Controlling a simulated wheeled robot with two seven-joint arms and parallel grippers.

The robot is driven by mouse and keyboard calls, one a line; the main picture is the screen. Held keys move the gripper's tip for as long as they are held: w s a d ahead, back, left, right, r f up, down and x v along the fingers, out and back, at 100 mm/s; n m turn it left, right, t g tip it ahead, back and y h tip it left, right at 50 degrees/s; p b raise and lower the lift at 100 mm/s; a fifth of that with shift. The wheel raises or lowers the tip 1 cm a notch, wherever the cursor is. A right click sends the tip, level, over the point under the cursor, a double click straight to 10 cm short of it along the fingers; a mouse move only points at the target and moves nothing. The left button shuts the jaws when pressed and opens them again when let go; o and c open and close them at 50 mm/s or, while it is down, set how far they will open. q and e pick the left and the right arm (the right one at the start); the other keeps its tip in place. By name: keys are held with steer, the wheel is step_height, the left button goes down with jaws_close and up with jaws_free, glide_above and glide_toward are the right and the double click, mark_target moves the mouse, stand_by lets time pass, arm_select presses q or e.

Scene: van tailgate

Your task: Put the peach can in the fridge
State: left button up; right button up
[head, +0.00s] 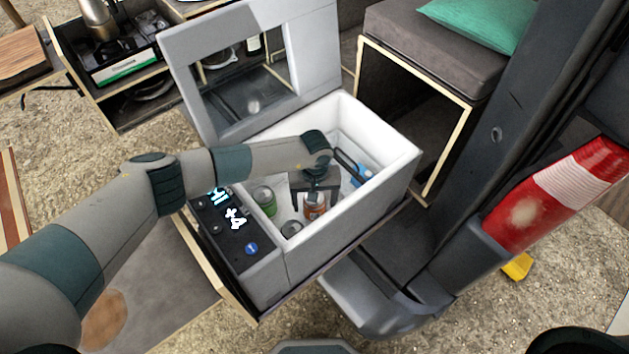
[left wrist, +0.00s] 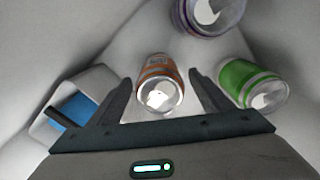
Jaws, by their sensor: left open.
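The fridge (head: 345,237) is an open-topped chest with its lid raised. My left arm reaches into it from the left. An orange can (head: 314,204), likely the peach can, stands inside the fridge. My left gripper (head: 314,196) is open, with its fingers around this can. In the left wrist view the orange can (left wrist: 160,84) lies between the two spread fingers (left wrist: 165,95), with a gap visible on each side. I cannot tell whether the can touches the fridge floor. My right gripper is not in view.
A green can (head: 265,200) and a grey-topped can (head: 291,229) stand in the fridge close to my left gripper. A blue item (head: 361,174) is by the far right wall. The raised lid (head: 250,65) stands behind; a dark post (head: 480,150) is to the right.

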arm_select(q)
step_height(320, 180, up, 17)
steer(key=b, duration=0.5)
stand_by(0.5)
